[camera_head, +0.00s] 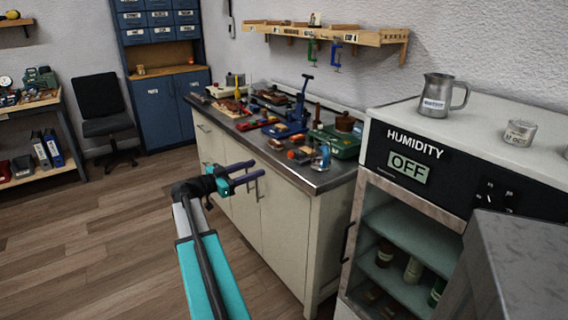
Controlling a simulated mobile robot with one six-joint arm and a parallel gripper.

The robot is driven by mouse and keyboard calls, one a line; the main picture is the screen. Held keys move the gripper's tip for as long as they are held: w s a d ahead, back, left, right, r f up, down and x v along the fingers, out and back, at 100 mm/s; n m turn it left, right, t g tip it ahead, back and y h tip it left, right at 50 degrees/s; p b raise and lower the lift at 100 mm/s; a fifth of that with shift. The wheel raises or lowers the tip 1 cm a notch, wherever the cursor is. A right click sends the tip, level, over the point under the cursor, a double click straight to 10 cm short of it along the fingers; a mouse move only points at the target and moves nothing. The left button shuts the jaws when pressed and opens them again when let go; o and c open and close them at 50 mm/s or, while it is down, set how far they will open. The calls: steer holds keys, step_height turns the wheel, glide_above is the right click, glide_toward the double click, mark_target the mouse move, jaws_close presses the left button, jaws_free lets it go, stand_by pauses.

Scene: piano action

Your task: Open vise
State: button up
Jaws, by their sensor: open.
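A small blue tool that looks like the vise (283,131) sits on the grey workbench top (318,180), near its front edge. It is small in this view, and I cannot tell how its jaws stand. My gripper (257,169) is open and empty, with two purple fingers pointing right. In the picture it lies below and left of the blue tool, in front of the bench's cabinet doors. Nothing is between the fingers, and the gripper appears apart from the bench.
A tall blue press (301,97) stands behind, and a green case (338,142) lies to the right among several tools. The humidity cabinet (408,190) blocks the right side. An office chair (104,117) stands far left. Open wooden floor (95,240) lies left.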

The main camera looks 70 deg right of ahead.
mark_target(289, 156)
steer(key=shift+r, duration=0.15)
steer(key=shift+s+d, duration=0.1)
steer(key=p+x, duration=0.2)
steer(key=x, duration=1.1)
steer(key=shift+s+d, duration=0.25)
steer(key=c, duration=1.1)
